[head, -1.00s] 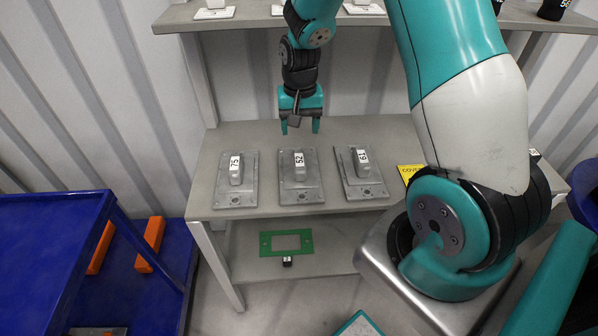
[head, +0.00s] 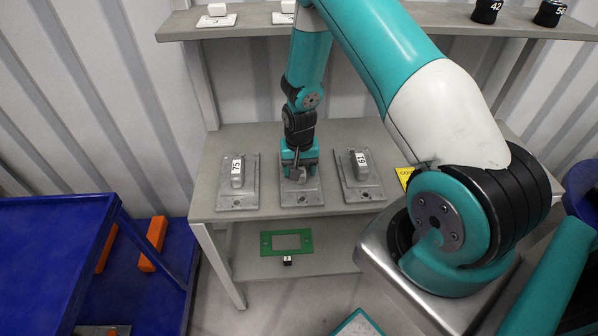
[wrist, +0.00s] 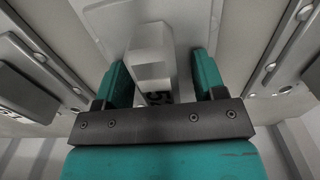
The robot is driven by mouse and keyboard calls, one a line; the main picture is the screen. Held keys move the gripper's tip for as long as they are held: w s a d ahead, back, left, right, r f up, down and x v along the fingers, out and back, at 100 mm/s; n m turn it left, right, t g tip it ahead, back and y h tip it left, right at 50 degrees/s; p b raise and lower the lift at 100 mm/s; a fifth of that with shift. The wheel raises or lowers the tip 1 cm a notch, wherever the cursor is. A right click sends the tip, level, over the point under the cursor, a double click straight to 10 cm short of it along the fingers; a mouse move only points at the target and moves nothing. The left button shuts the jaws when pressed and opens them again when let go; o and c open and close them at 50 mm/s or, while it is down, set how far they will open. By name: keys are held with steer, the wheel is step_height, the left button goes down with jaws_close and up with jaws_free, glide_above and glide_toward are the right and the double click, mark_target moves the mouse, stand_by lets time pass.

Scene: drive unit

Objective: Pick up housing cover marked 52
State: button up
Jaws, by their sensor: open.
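The housing cover marked 52 (head: 302,198) is a grey plate with a raised block, lying on the table between two similar covers. My gripper (head: 299,172) is right over its block and hides most of it in the head view. In the wrist view, the block (wrist: 152,62) with part of its number label stands between the two teal fingers of my gripper (wrist: 160,80). The fingers are open, with a visible gap on the right side and a smaller one on the left.
Cover 75 (head: 238,190) lies to the left and cover 61 (head: 358,178) to the right, both close by. A yellow sign (head: 404,176) is at the table's right. A green frame (head: 286,243) lies on the lower shelf. An upper shelf (head: 440,16) overhangs behind.

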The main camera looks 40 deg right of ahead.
jaws_close()
stand_by(0.3)
